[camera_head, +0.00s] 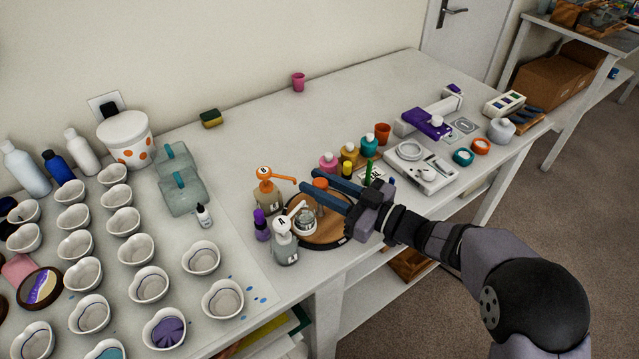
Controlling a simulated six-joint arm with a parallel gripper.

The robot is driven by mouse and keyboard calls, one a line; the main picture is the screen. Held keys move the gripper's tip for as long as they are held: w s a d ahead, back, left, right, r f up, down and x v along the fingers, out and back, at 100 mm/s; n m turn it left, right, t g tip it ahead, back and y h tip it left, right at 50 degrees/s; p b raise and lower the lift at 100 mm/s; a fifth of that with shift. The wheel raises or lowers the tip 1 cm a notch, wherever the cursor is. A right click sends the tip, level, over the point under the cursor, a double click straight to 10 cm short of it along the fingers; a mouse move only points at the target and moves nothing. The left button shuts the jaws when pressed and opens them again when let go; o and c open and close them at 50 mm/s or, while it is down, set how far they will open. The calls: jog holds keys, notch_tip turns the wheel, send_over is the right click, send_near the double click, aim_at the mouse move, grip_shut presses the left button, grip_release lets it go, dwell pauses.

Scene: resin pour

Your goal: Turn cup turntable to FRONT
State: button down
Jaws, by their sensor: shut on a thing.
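The cup turntable (327,233) is a round wooden disc with a dark rim, near the front edge of the table. A small clear or metallic cup (305,223) stands on its left part. An orange-topped upright piece (320,184) rises from the turntable's far side. My gripper (309,179) reaches in from the right over the disc, its two long blue fingers on either side of the orange-topped piece and shut on it. The fingers and wrist hide part of the disc. I cannot make out a FRONT mark.
Pump bottle A (284,245) and pump bottle B (268,195) stand close left of the turntable, beside a purple bottle (261,225). Several paint jars (349,155) stand behind it. A white scale (423,168) is at right. Many white cups fill the left.

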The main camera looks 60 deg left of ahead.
jog(key=c, duration=1.4)
grip_release()
jog(key=shift+r, duration=0.1)
jog(key=shift+c, duration=0.2)
jog(key=shift+w+d, duration=0.3)
jog(key=shift+d, duration=0.3)
jog(key=shift+b+v, duration=0.95)
jog(key=shift+v, duration=2.1)
jog(key=shift+o, duration=0.2)
jog(key=shift+s, duration=0.1)
